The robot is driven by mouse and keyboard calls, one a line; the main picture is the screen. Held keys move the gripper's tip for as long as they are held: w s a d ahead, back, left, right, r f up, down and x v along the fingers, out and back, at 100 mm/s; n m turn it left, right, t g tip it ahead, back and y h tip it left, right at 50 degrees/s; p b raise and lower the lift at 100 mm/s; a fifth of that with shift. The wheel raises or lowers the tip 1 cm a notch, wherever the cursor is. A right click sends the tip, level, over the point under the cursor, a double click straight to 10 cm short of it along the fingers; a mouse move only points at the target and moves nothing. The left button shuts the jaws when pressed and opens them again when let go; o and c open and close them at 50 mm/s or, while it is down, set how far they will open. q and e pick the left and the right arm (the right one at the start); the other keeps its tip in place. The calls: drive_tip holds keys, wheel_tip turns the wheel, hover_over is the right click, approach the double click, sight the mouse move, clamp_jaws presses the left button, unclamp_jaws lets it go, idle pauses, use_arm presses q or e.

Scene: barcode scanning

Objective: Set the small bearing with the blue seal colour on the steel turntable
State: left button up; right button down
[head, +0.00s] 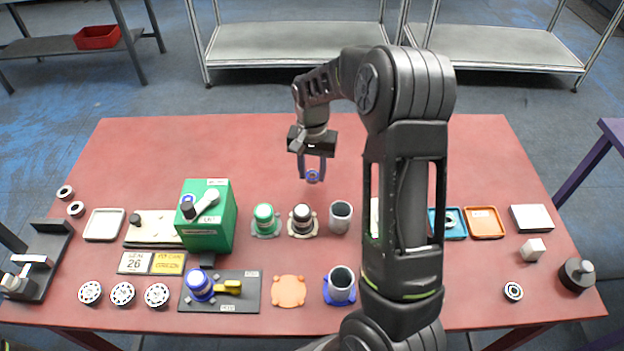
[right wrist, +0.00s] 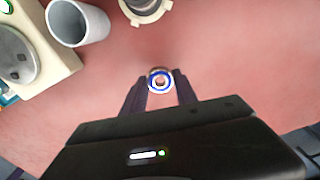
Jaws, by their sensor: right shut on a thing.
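The small bearing with the blue seal (head: 312,177) is held between the fingertips of my right gripper (head: 313,175), above the red table. A grey round disc on a beige base, which looks like the steel turntable (right wrist: 12,62), is cut by the left edge of that view, apart from the gripper. In the head view my right arm hides most of that spot; a pale edge (head: 375,217) shows beside it. My left gripper is not in view.
A grey cup (head: 340,216) and a round fixture (head: 302,220) stand near the gripper. A green box (head: 208,222) stands further left. A blue tray (head: 459,235) and an orange tray (head: 485,223) lie right of my arm. The table's far part is clear.

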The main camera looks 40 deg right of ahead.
sight(312, 175)
wheel_tip(312, 175, down, 3)
drive_tip(key=shift+r+p, duration=0.1)
drive_tip(key=shift+p, duration=0.2)
drive_tip(key=shift+f, duration=0.5)
drive_tip(key=shift+f, duration=0.1)
drive_tip(key=c, duration=0.9)
unclamp_jaws()
drive_tip(key=shift+c, duration=0.2)
wheel_tip(312, 175, up, 11)
drive_tip(key=p, duration=0.7)
drive_tip(key=shift+f, duration=0.2)
drive_tip(key=shift+r, duration=0.85)
